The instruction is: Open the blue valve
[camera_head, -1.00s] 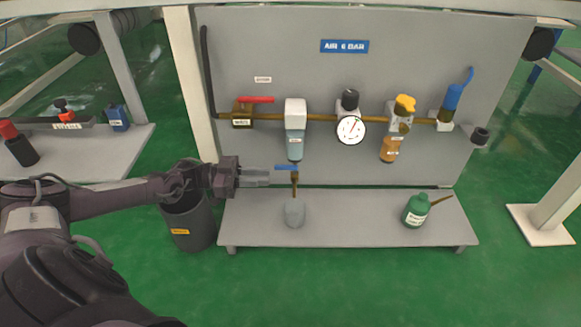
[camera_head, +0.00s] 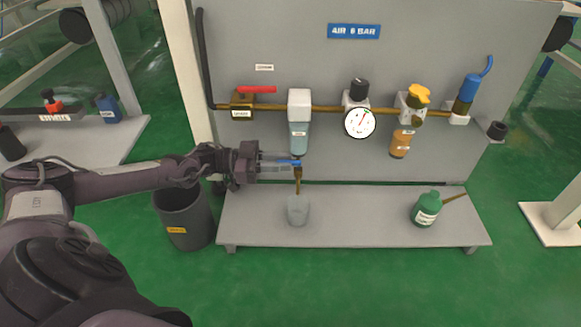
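The blue valve (camera_head: 296,162) is a small blue lever on a brass drain fitting under the clear bowl of the white-topped filter unit (camera_head: 299,104). The lever lies about level and points left. My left gripper (camera_head: 281,162) reaches in from the left at lever height. Its two fingers look apart, one above the other, with the left part of the lever between them. Whether they touch it is hard to see. A clear cup (camera_head: 298,211) stands on the bench below the fitting. My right gripper is not in view.
A brass pipe with a red-handled valve (camera_head: 255,90), a gauge (camera_head: 360,122), a yellow-topped unit (camera_head: 418,97) and a blue coupling (camera_head: 469,88) crosses the grey panel. A green bottle (camera_head: 427,209) stands on the bench (camera_head: 360,222). A grey bin (camera_head: 184,222) stands left.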

